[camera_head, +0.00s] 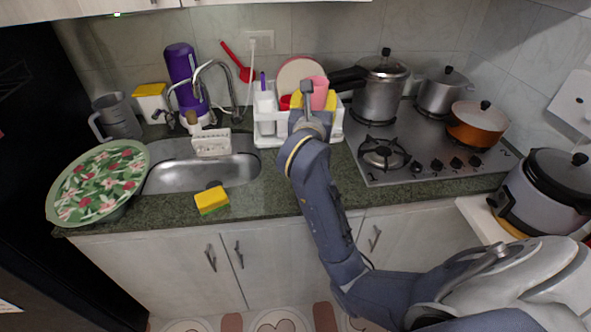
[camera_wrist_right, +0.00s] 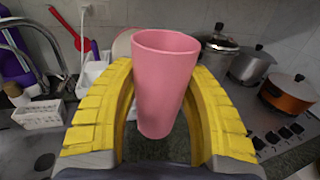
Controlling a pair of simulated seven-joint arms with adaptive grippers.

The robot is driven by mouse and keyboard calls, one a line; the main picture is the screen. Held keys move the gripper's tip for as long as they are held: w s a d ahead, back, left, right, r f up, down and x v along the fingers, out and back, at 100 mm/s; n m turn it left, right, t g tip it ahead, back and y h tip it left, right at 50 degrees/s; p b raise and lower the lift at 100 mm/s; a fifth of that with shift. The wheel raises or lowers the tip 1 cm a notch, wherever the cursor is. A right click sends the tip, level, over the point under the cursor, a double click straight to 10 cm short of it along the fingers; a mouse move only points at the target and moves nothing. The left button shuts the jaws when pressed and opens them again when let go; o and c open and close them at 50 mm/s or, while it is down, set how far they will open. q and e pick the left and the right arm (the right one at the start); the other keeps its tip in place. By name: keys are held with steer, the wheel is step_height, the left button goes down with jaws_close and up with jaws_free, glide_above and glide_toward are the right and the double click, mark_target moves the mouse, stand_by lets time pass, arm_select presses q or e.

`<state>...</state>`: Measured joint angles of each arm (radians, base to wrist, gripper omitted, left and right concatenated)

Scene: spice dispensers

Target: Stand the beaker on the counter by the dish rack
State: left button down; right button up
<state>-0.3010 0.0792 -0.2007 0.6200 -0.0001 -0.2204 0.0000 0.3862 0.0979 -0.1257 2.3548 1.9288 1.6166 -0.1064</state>
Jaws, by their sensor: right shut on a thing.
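The pink beaker (camera_head: 319,92) is held upright between the yellow fingers of my right gripper (camera_head: 313,101). In the right wrist view the beaker (camera_wrist_right: 165,85) stands between the two curved fingers (camera_wrist_right: 163,75), which close on its sides. In the head view, the gripper and beaker are in front of the white dish rack (camera_head: 270,139), hiding its right part. I cannot tell whether the beaker's base touches anything. The rack holds a plate (camera_head: 299,72) and a red item. My left gripper is not in view.
The stove (camera_head: 430,165) with several pots is right of the rack. The sink (camera_head: 205,175) lies left, with a yellow-green sponge (camera_head: 211,200) at its front edge. A floral bowl (camera_head: 98,185) is far left. A strip of counter (camera_head: 270,200) in front of the rack is clear.

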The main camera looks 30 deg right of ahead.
step_height(320, 180, down, 20)
steer(key=shift+s+d+f, duration=0.1)
stand_by(0.7)
steer(key=o, duration=1.2)
steer(key=shift+f, duration=0.1)
steer(key=shift+c, duration=0.2)
steer(key=v, duration=1.2)
steer(key=shift+r, duration=0.2)
